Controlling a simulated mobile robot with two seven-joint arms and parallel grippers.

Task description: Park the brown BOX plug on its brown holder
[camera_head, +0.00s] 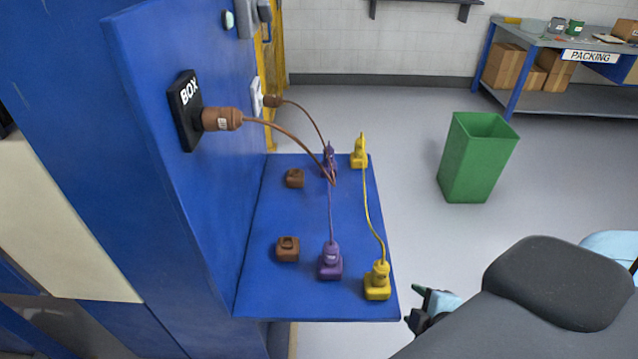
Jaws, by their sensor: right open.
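The brown BOX plug (222,119) sits in the black BOX socket (186,110) on the blue upright panel. Its brown cord runs right and arcs down to the shelf, toward a second brown plug (271,100) in a white socket plate (256,97) farther back. Two empty brown holders stand on the blue shelf: a near one (288,249) and a far one (294,178). Which holder belongs to the BOX plug is not marked visibly. My right gripper (415,303) is open and empty, just off the shelf's near right corner, well away from the plug. My left gripper is not in view.
Purple plugs (330,261) and yellow plugs (377,281) stand on the shelf (262,298), right of the brown holders, with cords running between them. A green bin (478,160) stands on the floor to the right. A packing table (560,97) is at the back right.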

